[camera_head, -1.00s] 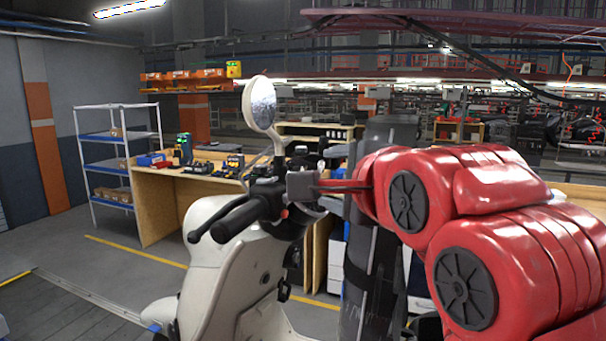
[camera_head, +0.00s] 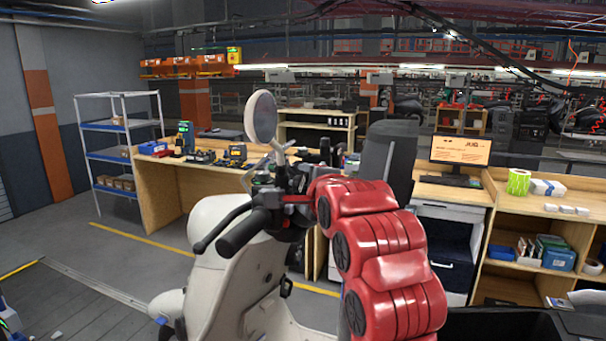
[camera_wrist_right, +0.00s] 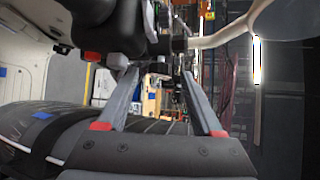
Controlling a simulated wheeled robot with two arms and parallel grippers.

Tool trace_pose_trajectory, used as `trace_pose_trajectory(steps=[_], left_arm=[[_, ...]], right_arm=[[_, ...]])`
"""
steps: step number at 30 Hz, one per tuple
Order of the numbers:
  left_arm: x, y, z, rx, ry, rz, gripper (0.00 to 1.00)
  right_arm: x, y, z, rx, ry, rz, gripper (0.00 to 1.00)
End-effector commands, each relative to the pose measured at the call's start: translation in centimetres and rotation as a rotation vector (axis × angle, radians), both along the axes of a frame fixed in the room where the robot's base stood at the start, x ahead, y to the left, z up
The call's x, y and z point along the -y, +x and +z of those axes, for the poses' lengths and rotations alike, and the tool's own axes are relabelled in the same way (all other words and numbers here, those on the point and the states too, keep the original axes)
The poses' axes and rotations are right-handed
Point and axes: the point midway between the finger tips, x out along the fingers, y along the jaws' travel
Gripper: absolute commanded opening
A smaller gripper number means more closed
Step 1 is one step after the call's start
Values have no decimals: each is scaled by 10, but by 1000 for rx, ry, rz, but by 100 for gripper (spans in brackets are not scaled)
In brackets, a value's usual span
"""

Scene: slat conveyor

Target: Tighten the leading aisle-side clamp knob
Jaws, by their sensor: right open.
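A cream scooter (camera_head: 232,262) stands on the slat conveyor (camera_head: 75,305), with dark handlebars (camera_head: 240,226) and a round mirror (camera_head: 261,117). My right gripper (camera_head: 272,197) is at the handlebar centre in the head view, small and partly lost against dark parts. In the right wrist view its two grey fingers (camera_wrist_right: 157,75) are spread, with nothing clearly between them. Dark handlebar parts (camera_wrist_right: 105,25) and a small red part (camera_wrist_right: 92,56) lie just beyond the left finger; contact cannot be told. I cannot make out the clamp knob for certain. My left gripper is not in view.
A wooden bench (camera_head: 165,200) with tools stands behind the scooter. A monitor (camera_head: 460,150) and a wooden shelf unit (camera_head: 505,262) with boxes stand at right. A wire rack (camera_head: 100,150) is at left. The floor between rack and scooter is clear.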

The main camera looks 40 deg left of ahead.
Motion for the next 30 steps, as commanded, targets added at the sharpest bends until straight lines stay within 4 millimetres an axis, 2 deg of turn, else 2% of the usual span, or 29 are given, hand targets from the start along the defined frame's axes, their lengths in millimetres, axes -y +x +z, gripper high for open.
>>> trace_pose_trajectory(steps=[13, 24, 30], left_arm=[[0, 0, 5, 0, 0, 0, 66], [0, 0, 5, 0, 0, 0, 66], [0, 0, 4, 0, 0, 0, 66]], right_arm=[[-7, 7, -3, 0, 1, 0, 66], [-7, 6, -3, 0, 0, 0, 0], [-7, 6, -4, 1, 0, 0, 0]])
